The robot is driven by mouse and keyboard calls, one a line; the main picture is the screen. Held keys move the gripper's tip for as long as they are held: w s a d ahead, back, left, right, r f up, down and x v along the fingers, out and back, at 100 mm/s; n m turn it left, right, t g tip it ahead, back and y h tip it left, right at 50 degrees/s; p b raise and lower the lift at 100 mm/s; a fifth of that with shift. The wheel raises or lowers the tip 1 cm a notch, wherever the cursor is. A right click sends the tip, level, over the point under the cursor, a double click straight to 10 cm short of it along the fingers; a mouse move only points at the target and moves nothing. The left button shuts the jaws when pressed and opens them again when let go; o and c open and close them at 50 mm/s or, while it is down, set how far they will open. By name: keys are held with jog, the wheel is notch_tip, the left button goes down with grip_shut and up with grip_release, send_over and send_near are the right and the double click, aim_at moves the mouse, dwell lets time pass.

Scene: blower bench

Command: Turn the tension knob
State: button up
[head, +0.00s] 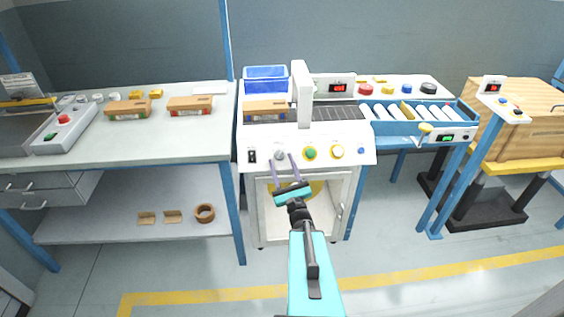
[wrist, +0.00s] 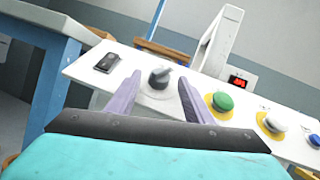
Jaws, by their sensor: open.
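The front panel (head: 355,155) of the white machine carries a dark grey knob (head: 280,154), which I take to be the tension knob; its label is not readable. In the wrist view the knob (wrist: 159,78) has a raised grip bar on a pale round base. My gripper (head: 281,160) is open in front of the panel, with its two purple fingers pointing at the knob. In the wrist view my gripper (wrist: 160,82) has one finger on each side of the knob, with gaps beside it. I cannot tell how far the fingertips are from the panel.
A black switch (wrist: 107,63) is left of the knob. A green button (wrist: 222,101) and a white button (wrist: 274,121) on yellow rings are to its right. A white post (head: 302,95) rises above the panel. The workbench (head: 215,135) stands at left.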

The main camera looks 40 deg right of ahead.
jog(key=p+v, duration=0.6)
jog(key=v, duration=0.7)
jog(key=shift+p, duration=0.4)
jog(key=shift+s+d+r, duration=0.1)
